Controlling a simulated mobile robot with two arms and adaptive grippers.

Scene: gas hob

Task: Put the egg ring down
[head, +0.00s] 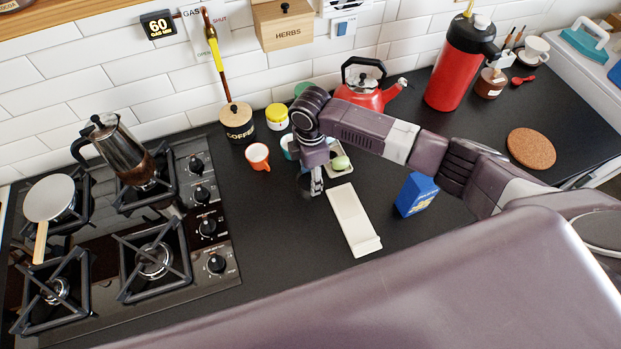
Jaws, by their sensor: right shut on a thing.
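My right gripper (316,183) points down over the black worktop, between the orange cup and the long white rest. It is shut on the egg ring (304,184), which shows only as a small dark curved shape at the fingertips. The ring is partly hidden by the fingers, and I cannot tell whether it touches the worktop. My left gripper is not in view.
The white rest (353,222) lies just right of the gripper, with a blue box (416,194) beyond. A small dish (339,165) and orange cup (257,156) stand close by. The gas hob (205,275) is left. Worktop in front of the gripper is clear.

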